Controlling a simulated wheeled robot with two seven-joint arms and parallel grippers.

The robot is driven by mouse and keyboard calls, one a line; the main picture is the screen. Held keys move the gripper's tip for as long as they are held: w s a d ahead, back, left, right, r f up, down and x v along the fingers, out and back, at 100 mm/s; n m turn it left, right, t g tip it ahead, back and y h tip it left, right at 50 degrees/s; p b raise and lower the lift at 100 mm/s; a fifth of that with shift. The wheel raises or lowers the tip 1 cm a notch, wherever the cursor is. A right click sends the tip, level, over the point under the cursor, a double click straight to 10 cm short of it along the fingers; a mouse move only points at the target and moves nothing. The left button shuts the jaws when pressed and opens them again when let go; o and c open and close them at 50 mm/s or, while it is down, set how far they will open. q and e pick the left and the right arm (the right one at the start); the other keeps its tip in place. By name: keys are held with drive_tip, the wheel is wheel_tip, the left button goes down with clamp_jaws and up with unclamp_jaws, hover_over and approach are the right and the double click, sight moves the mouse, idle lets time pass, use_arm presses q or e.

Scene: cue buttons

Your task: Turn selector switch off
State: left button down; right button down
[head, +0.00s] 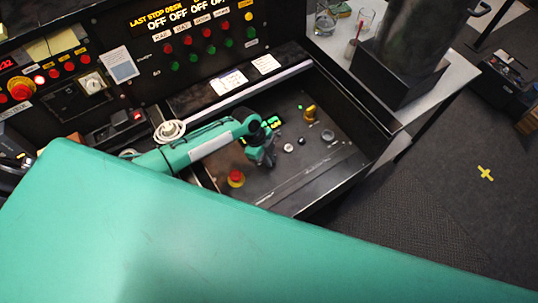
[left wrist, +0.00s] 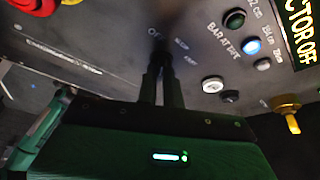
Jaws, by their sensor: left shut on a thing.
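The black console panel (head: 300,165) lies in the middle of the head view. My left gripper (head: 265,158) reaches down onto it from the left. In the left wrist view my left gripper (left wrist: 161,82) has its fingers close together, shut on a small dark knob (left wrist: 160,52), which looks like the selector switch. The fingers hide most of it, and its turn angle cannot be told. Partly hidden white lettering stands around it. A lit display (left wrist: 302,35) at the right edge reads "…CTOR OFF". My right gripper is not in view.
A red stop button with a yellow collar (head: 236,178) stands left of the gripper. A yellow knob (head: 309,114) and several small round buttons stand to its right. An upright panel with red and green buttons (head: 190,50) rises behind. A dark metal canister (head: 415,40) stands right.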

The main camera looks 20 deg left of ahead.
use_arm(q)
drive_tip(key=shift+s+r+n+t+p, duration=0.1)
drive_tip(key=shift+n+t+p, duration=0.5)
drive_tip(key=shift+n, duration=0.7)
drive_tip(key=c, duration=1.5)
unclamp_jaws()
drive_tip(key=shift+c, duration=0.2)
drive_tip(key=b+v, duration=0.2)
drive_tip(key=v, duration=1.1)
drive_tip(key=shift+r, duration=0.4)
drive_tip(key=shift+a, duration=0.1)
